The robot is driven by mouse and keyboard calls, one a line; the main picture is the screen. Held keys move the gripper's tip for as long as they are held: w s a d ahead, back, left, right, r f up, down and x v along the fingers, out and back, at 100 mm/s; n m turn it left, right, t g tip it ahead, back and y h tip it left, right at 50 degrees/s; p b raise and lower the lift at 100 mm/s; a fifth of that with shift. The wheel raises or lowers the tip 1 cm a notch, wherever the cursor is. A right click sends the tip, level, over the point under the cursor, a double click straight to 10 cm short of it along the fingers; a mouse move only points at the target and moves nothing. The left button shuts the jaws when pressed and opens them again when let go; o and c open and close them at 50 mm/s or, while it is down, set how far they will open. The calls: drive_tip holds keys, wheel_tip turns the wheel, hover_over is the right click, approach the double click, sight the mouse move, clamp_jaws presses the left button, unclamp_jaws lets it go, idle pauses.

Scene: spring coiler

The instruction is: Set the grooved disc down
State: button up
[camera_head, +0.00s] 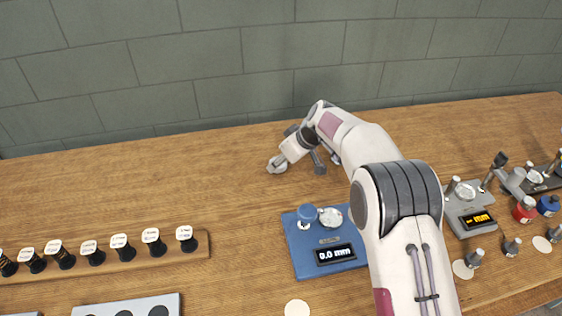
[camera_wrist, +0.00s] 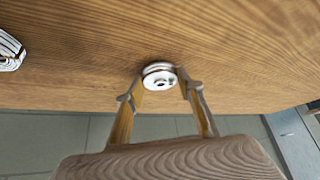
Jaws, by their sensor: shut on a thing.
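The grooved disc (camera_wrist: 158,78) is a small, pale, metallic wheel with a raised centre. In the wrist view it sits between the two fingertips of my gripper (camera_wrist: 161,87), which is shut on it. The wooden table (camera_wrist: 85,60) fills the view behind the disc. I cannot tell whether the disc touches the table or hangs just above it. In the head view my arm reaches to the back middle of the table (camera_head: 150,175), near the wall. The disc and fingertips are too small there to tell apart surely.
A grey device (camera_head: 461,222) with an orange display stands right of my arm. A wooden rack (camera_head: 140,262) of several white-topped pieces lies at left. The back left table is clear, up to the block wall (camera_head: 230,70).

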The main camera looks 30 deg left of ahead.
drive_tip(key=shift+f, duration=0.2)
idle(0.3)
drive_tip(key=o, duration=1.4)
drive_tip(key=shift+c, duration=0.2)
drive_tip(key=shift+r, duration=0.15)
drive_tip(key=v, duration=1.2)
drive_tip(key=shift+d, duration=0.1)
